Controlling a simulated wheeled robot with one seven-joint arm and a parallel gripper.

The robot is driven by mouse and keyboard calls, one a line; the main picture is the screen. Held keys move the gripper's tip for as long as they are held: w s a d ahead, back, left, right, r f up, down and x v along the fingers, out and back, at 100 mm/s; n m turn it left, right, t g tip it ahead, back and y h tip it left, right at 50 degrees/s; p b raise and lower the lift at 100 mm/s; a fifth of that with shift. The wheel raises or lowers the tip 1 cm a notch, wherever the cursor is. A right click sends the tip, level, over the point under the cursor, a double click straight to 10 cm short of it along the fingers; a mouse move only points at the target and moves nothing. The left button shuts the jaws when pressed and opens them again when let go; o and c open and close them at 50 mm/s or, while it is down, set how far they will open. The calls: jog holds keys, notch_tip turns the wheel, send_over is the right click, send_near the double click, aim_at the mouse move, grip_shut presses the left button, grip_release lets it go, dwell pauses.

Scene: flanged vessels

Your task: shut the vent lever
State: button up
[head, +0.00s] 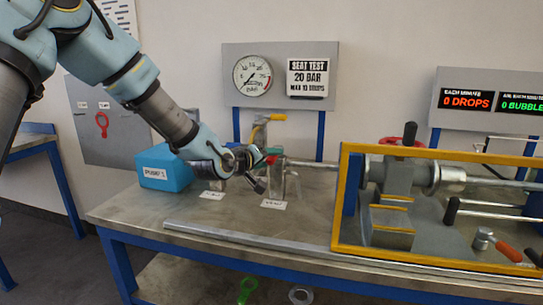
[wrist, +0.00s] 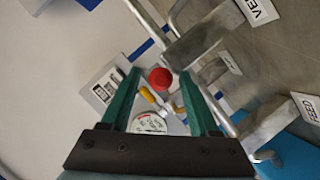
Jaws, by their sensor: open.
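The vent lever's red knob (wrist: 160,78) appears between the fingertips of my open gripper (wrist: 159,74) in the wrist view. I cannot tell whether the fingers touch it. In the head view the red knob (head: 271,160) shows just beside my gripper (head: 274,154), above the bench near the VENT label (head: 273,204). The VENT label also shows in the wrist view (wrist: 258,10). The lever's arm is mostly hidden behind my gripper. A yellow lever (head: 262,121) stands behind, and it also shows in the wrist view (wrist: 148,95).
A blue box (head: 163,171) stands left of my gripper. A FEED label (head: 212,195) lies near it. A yellow-framed rig (head: 345,200) with a flanged vessel fills the right of the bench (head: 130,212). A pressure gauge (head: 252,76) hangs behind. The front bench strip is clear.

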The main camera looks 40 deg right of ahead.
jog(key=shift+x, duration=0.85)
jog(key=shift+c, duration=0.3)
grip_shut()
dwell(0.6)
